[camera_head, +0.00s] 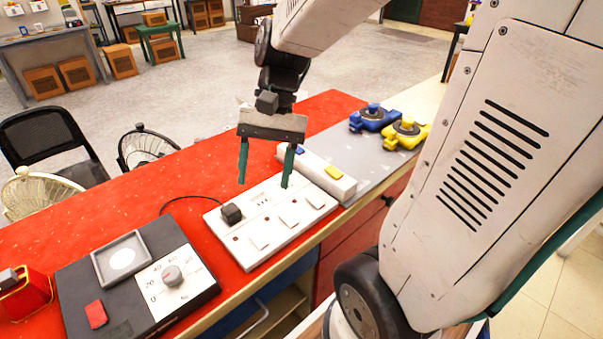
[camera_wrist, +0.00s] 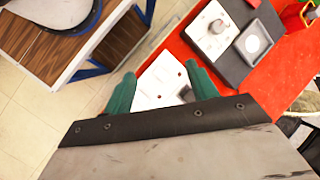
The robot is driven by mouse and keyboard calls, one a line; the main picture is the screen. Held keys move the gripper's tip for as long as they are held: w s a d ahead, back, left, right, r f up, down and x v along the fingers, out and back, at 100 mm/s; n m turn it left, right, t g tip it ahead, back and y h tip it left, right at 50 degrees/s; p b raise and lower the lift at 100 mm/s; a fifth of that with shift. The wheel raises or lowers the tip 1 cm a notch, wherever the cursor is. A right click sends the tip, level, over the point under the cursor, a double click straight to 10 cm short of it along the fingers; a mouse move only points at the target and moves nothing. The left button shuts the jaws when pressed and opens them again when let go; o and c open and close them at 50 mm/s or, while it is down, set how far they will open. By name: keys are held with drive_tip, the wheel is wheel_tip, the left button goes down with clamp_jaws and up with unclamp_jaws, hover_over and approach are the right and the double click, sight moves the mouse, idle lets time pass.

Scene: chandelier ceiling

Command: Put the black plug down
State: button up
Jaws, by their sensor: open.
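The black plug (camera_head: 231,214) sits on the left end of the white socket panel (camera_head: 262,254), with its dark cord running to the left over the red counter. In the wrist view the plug (camera_wrist: 187,94) shows partly, close beside one green finger. My gripper (camera_head: 265,176) is open and empty, its green fingers pointing down above the panel, to the right of and higher than the plug. In the wrist view my gripper (camera_wrist: 160,92) has its fingers spread on either side of the panel (camera_wrist: 158,86). Whether the plug is fully seated cannot be told.
A black device with a knob (camera_head: 172,276) stands left on the red counter (camera_head: 120,208). A white block (camera_head: 318,174) with coloured buttons is right of the panel. Blue (camera_head: 374,117) and yellow (camera_head: 406,133) devices stand at the far right. Red counter behind the panel is clear.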

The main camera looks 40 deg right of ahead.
drive_tip(key=s+r+n+t+h, duration=0.4)
drive_tip(key=s+n+h, duration=0.1)
drive_tip(key=s, duration=0.4)
drive_tip(key=shift+d+n, duration=0.25)
drive_tip(key=shift+n, duration=0.45)
